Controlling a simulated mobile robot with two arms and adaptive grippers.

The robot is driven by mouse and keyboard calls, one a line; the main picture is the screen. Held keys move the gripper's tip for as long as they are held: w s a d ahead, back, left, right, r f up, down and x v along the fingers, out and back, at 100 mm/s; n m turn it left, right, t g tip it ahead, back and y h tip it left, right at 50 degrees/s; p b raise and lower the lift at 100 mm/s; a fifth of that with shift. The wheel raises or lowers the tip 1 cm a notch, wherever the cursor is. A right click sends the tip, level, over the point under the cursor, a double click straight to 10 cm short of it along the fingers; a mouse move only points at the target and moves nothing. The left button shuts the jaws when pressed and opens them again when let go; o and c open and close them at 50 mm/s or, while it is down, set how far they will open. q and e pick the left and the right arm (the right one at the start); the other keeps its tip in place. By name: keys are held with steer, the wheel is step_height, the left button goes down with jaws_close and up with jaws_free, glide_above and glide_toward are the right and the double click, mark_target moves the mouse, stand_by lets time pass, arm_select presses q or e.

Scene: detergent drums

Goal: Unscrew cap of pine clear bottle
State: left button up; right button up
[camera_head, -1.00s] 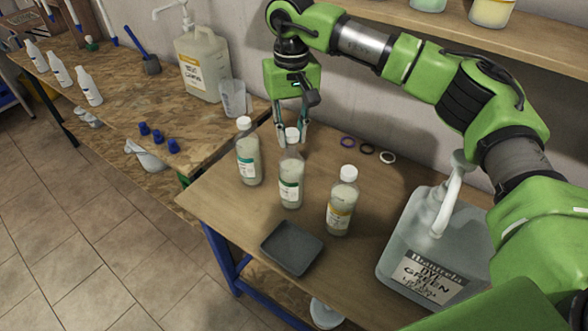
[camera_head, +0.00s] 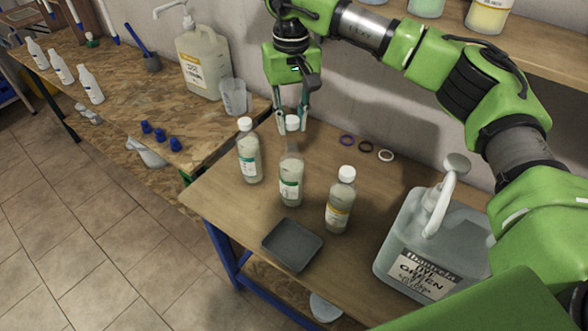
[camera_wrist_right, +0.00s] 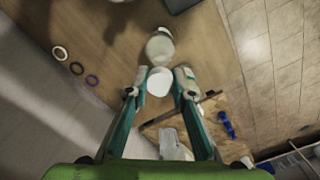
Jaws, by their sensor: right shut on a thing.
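Three pale bottles stand upright on the near table. The left bottle (camera_head: 249,160) has a teal label, the middle bottle (camera_head: 290,180) a green one, the right bottle (camera_head: 340,207) a yellow one. The words are too small to read. My right gripper (camera_head: 292,122) points down over the middle bottle, shut on its white cap (camera_head: 292,123). This cap is held above the neck and looks apart from it. In the wrist view the cap (camera_wrist_right: 159,81) sits between the fingertips, with a pale bottle (camera_wrist_right: 160,47) beyond. The outer bottles wear white caps. My left gripper is out of view.
A dark tray (camera_head: 292,245) lies in front of the bottles. Several rings, one purple (camera_head: 347,141), lie behind on the right. A large green-dye jug (camera_head: 425,260) with a pump stands at right. Blue caps (camera_head: 160,135) and a beaker (camera_head: 233,97) are on the other table.

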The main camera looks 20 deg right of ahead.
mark_target(292, 119)
steer(key=shift+r, duration=0.15)
steer(key=shift+r+p, duration=0.95)
steer(key=shift+r, duration=0.2)
steer(key=shift+r, duration=0.25)
steer(key=shift+r+p, duration=1.6)
steer(key=shift+r, duration=0.4)
steer(key=shift+f, duration=0.1)
